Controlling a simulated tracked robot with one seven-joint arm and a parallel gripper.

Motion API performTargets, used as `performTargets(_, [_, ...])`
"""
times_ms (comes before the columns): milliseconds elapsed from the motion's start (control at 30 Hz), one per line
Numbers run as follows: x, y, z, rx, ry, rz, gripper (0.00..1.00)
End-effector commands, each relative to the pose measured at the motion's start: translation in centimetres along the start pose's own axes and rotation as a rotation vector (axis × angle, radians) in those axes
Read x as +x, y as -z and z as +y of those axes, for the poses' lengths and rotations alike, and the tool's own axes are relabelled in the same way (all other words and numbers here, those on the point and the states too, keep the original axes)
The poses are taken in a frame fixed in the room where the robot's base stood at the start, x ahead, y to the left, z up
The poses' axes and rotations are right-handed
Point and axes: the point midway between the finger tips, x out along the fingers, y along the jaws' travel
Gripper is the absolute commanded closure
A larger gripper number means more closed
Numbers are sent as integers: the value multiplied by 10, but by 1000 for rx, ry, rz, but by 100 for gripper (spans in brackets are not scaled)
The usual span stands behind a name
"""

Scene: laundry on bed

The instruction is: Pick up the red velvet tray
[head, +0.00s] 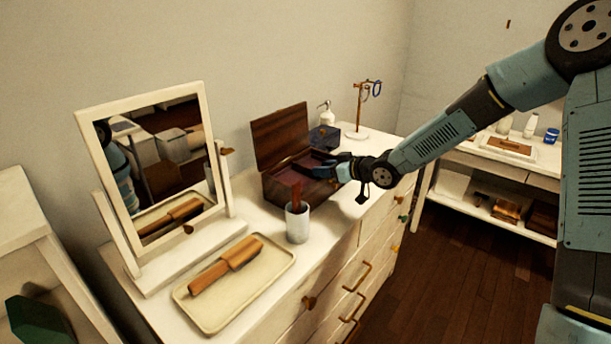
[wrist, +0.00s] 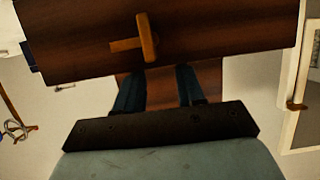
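An open dark wooden box (head: 277,191) stands on the dresser, its lid raised against the wall. A dark reddish lining shows inside, probably the red velvet tray (head: 291,171); the box walls and my gripper cover part of it. My gripper (head: 324,171) reaches in over the right side of the box. In the wrist view, my gripper's dark blue fingers (wrist: 160,88) stand apart with a gap between them. I see nothing held between the fingers, and contact with the tray cannot be seen.
A white cup (head: 297,225) stands close in front of the box. A mirror (head: 150,165) and a cream tray (head: 215,312) with a wooden brush (head: 227,264) are to the left. A jewelry stand (head: 359,108), spray bottle (head: 326,114) and small dark blue box (head: 323,138) stand behind.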

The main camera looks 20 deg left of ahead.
Motion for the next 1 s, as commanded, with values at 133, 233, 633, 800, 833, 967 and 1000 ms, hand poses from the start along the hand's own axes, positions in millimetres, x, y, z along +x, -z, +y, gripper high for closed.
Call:
performTargets(133, [14, 0, -1, 1, 2, 1, 62])
performTargets(233, [27, 0, -1, 1, 2, 1, 62])
performTargets(633, [51, 0, 0, 1, -1, 0, 62])
performTargets(800, [51, 0, 0, 1, -1, 0, 67])
performTargets(833, [51, 0, 0, 1, -1, 0, 70])
performTargets(967, [51, 0, 0, 1, -1, 0, 83])
performTargets(1000, [51, 0, 0, 1, -1, 0, 87])
